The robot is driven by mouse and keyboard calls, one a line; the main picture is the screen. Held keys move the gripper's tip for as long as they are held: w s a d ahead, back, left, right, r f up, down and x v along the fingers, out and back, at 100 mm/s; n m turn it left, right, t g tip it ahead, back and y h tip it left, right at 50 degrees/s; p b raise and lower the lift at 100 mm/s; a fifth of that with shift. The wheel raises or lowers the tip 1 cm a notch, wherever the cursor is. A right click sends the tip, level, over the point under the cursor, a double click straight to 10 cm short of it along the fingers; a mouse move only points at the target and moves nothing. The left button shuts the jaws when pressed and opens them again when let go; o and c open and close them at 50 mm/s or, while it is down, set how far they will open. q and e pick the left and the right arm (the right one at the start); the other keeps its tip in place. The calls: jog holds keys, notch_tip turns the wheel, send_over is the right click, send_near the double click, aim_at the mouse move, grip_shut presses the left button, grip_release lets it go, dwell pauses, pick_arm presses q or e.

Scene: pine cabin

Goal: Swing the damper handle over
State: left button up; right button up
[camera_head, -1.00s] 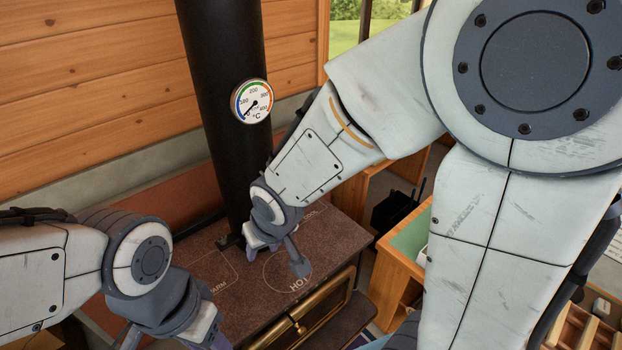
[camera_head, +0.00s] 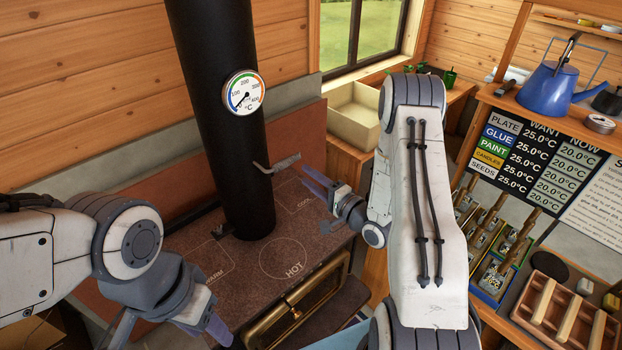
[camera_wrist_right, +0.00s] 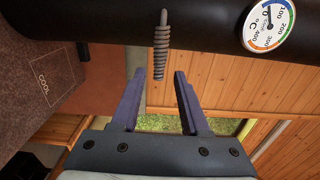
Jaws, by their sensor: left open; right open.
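The damper handle (camera_head: 284,162) is a coiled grey grip sticking out to the right from the black stovepipe (camera_head: 222,110). In the right wrist view the handle (camera_wrist_right: 160,60) points from the pipe toward the gap between my right fingers. My right gripper (camera_head: 317,186) is open, just right of and below the handle's end in the head view. In the wrist view its fingers (camera_wrist_right: 157,82) straddle the line of the handle, with no visible contact. My left gripper (camera_head: 175,335) is open and empty at the lower left, in front of the stove, partly cut off by the frame.
The stove top (camera_head: 225,255) with HOT and COOL markings lies below. A dial thermometer (camera_head: 243,92) sits on the pipe. At right are a blue kettle (camera_head: 548,88), a temperature board (camera_head: 530,155) and shelves of tools. A beige bin (camera_head: 355,115) stands under the window.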

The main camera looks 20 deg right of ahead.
jog(key=x, duration=0.7)
jog(key=shift+w+a, duration=0.1)
jog(key=shift+w, duration=0.05)
grip_shut()
notch_tip(320, 180, up, 6)
jog(key=n, duration=1.2)
send_over(290, 164)
jog(key=s+a, duration=0.2)
jog(key=a, duration=0.1)
jog(key=n, duration=0.1)
jog(key=a+n, duration=0.1)
jog(key=n, duration=0.1)
jog(key=shift+s+a+r, duration=0.3)
jog(key=shift+a+r, duration=0.05)
jog(key=c, duration=0.7)
grip_release()
jog(key=a+n, duration=0.1)
jog(key=n, duration=0.1)
jog(key=a+n, duration=0.1)
jog(key=shift+s+n, duration=0.35)
jog(key=shift+n, duration=0.05)
